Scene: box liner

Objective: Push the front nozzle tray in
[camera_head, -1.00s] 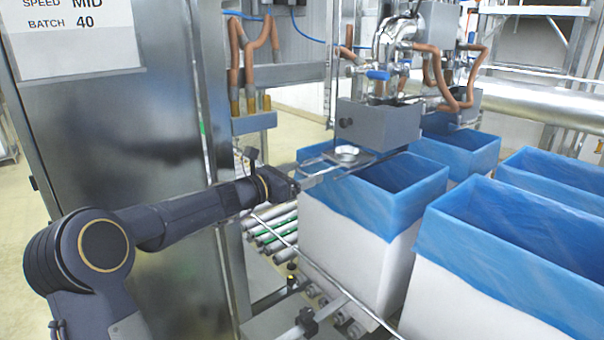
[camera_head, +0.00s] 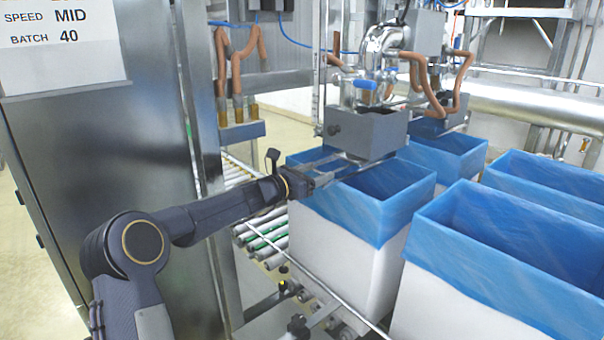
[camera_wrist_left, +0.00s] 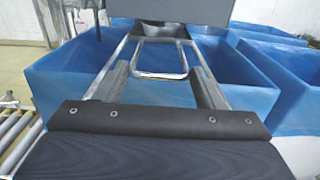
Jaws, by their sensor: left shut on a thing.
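The front nozzle (camera_head: 366,134) is a grey metal hopper below a curved pipe and a blue-handled valve, over the near blue-lined box (camera_head: 340,235). The front nozzle tray (camera_head: 322,164) is a thin metal frame above that box's left part. Its far end reaches beneath the hopper, where its round dish is mostly hidden. My left gripper (camera_head: 322,180) is at the tray's outer left end and is shut on it. In the left wrist view the tray's looped frame (camera_wrist_left: 184,62) extends ahead under the grey hopper (camera_wrist_left: 185,10). My right gripper is out of view.
More blue-lined boxes stand to the right (camera_head: 510,260) and behind (camera_head: 447,152). A roller conveyor (camera_head: 262,243) runs at the left of the near box, beside a tall steel cabinet (camera_head: 110,150). Copper-coloured hoses (camera_head: 240,60) hang behind my arm.

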